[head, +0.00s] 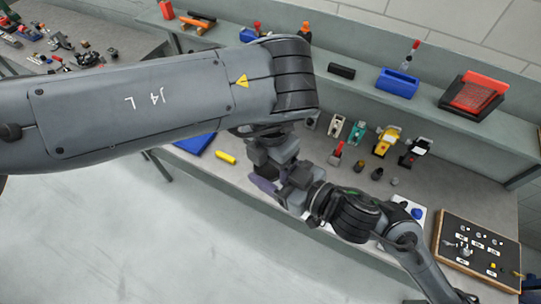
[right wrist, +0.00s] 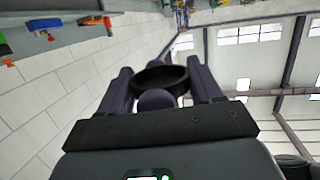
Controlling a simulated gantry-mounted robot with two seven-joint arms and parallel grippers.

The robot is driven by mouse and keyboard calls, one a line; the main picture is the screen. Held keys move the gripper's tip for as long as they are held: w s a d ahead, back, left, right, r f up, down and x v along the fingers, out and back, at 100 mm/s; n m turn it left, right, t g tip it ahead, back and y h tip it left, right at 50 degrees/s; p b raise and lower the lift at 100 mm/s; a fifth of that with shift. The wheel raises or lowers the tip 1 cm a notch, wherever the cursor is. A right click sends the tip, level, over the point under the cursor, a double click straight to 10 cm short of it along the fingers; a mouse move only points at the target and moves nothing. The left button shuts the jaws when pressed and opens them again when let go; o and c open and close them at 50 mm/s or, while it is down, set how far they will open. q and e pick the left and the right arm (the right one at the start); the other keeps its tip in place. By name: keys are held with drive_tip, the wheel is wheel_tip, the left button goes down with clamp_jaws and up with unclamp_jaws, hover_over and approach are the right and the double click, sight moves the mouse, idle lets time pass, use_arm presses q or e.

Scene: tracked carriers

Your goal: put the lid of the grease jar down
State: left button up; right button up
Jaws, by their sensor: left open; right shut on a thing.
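In the right wrist view, my right gripper (right wrist: 163,72) has its two purple fingers on either side of a dark round, ring-shaped piece, which looks like the lid (right wrist: 150,73). It is held between the fingers, with the wall and roof behind it. A rounded purple part shows just below it; I cannot tell what it is. In the head view, my left gripper (head: 268,178) is open above the bench, close to my right gripper's body, and the two overlap in the picture. The lid is hidden there. I cannot make out the grease jar in either view.
The bench (head: 465,205) carries a yellow tube (head: 226,157), a blue tray (head: 197,143), several small tools and dark knobs, and a framed dark board (head: 478,250) at the right. The floor (head: 120,240) at left is clear.

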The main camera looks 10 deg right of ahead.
use_arm(q)
drive_tip(key=c, duration=0.6)
drive_tip(key=shift+c, duration=1.3)
use_arm(e)
drive_tip(key=o, duration=1.1)
drive_tip(key=shift+c, duration=0.2)
drive_tip(key=shift+f, duration=0.1)
